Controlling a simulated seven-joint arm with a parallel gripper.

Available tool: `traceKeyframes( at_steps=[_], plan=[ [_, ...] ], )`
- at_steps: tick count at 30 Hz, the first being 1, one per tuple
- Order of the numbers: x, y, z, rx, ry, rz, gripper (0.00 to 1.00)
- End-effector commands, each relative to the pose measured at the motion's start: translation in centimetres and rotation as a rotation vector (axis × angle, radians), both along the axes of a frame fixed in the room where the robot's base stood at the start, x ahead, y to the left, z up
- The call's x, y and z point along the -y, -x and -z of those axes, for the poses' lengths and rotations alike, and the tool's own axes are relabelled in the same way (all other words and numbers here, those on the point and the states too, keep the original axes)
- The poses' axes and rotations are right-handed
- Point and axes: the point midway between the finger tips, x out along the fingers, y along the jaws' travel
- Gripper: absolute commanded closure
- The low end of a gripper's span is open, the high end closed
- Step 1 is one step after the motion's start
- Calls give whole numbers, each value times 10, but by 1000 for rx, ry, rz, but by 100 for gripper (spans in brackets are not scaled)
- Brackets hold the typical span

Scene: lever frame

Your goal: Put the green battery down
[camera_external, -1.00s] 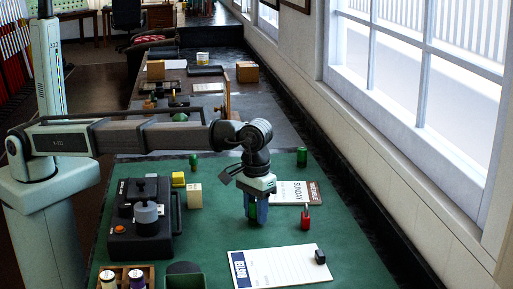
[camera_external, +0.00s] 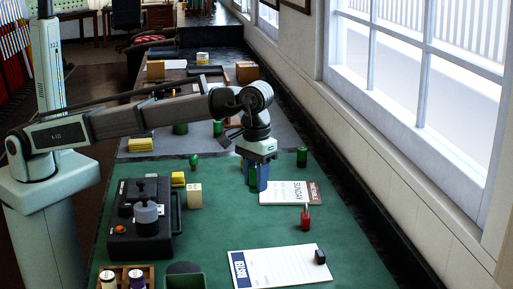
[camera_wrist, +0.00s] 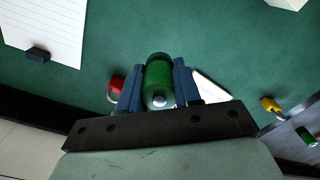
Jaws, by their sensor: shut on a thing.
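My gripper (camera_external: 256,186) is shut on the green battery (camera_external: 252,176), over the far part of the green mat (camera_external: 225,225). In the wrist view, the battery (camera_wrist: 158,78) sits between the two blue fingers (camera_wrist: 158,88), its silver end cap facing the camera. The fingers hide parts of its sides. I cannot tell exactly how high it is above the mat.
A booklet (camera_external: 290,193) lies just right of my gripper, with a red padlock-like item (camera_external: 305,220) nearer. A black device (camera_external: 140,225), a cream block (camera_external: 194,196) and a small green item (camera_external: 194,160) are left. A notepad (camera_external: 280,267) lies in front. Mid-mat is clear.

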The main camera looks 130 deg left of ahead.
Motion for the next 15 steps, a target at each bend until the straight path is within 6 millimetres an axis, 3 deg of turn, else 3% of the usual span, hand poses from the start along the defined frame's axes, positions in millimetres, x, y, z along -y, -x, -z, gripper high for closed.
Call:
traceKeyframes(
  at_steps=[8,11,15],
  plan=[
    [-3,1,-10,0,0,-4,99],
    [-16,4,-9,0,0,-20,99],
    [-54,14,-9,0,0,-67,99]
  ],
)
